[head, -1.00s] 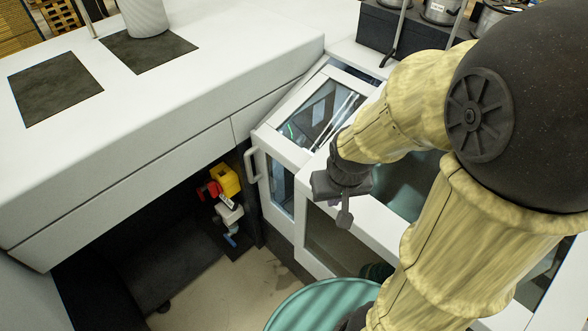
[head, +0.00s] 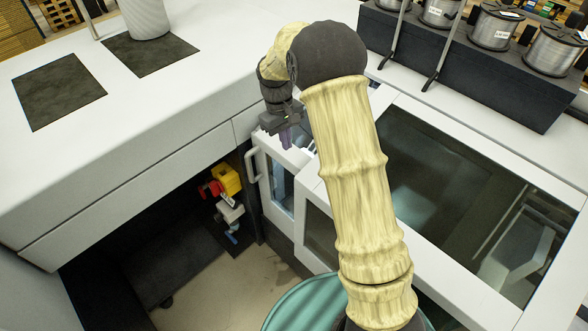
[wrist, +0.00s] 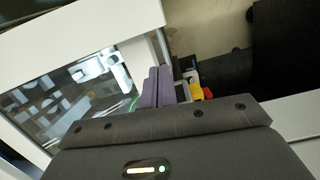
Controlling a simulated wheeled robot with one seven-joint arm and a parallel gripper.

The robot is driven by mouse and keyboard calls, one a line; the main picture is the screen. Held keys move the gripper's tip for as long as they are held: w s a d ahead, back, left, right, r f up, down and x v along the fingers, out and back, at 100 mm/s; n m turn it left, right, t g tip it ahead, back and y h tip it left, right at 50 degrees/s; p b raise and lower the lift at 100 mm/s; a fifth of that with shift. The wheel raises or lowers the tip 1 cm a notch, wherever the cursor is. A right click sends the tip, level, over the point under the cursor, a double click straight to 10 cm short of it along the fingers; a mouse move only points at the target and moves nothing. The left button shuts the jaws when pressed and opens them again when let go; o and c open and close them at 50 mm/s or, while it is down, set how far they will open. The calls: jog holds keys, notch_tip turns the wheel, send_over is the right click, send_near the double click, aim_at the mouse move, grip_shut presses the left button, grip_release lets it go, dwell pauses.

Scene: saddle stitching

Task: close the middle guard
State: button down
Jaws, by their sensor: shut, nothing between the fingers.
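A white-framed guard with a dark window and a pale bar handle (head: 252,165) stands left of my arm in the head view. My arm hides much of its upper part. My gripper (head: 286,139) is over that upper part, pointing down, with its purple fingers together and empty. The fingers also show in the wrist view (wrist: 157,87), beside a white-framed window (wrist: 85,95) with machine parts behind it. I cannot tell whether the fingers touch the frame, nor exactly how far the guard stands open.
A large windowed guard (head: 474,110) lies to the right. A black rack (head: 463,75) with wire spools is behind it. A long white housing (head: 150,120) fills the left, with yellow and red parts (head: 226,180) below its edge. A teal round surface (head: 303,305) is at the bottom.

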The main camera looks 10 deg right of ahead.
aim_at(295, 172)
jog(key=w, duration=0.1)
jog(key=w+a+f, duration=0.1)
jog(key=a+n, duration=0.1)
jog(key=shift+w+f+g, duration=0.3)
jog(key=shift+w, duration=0.1)
jog(key=shift+f, duration=0.1)
jog(key=p+x, duration=0.1)
jog(key=x, duration=0.2)
jog(key=p+x, duration=0.2)
jog(key=x, duration=0.1)
jog(key=p+x, duration=0.1)
jog(key=x, duration=0.2)
jog(key=shift+s+d+f, duration=0.2)
jog(key=shift+d, duration=0.1)
jog(key=s+d+p, duration=0.2)
jog(key=shift+s+p, duration=0.2)
jog(key=shift+p, duration=0.1)
jog(key=shift+s+d+f, duration=0.1)
jog(key=shift+s+d, duration=0.1)
jog(key=shift+s, duration=0.2)
jog(key=shift+f, duration=0.1)
jog(key=shift+d, duration=0.1)
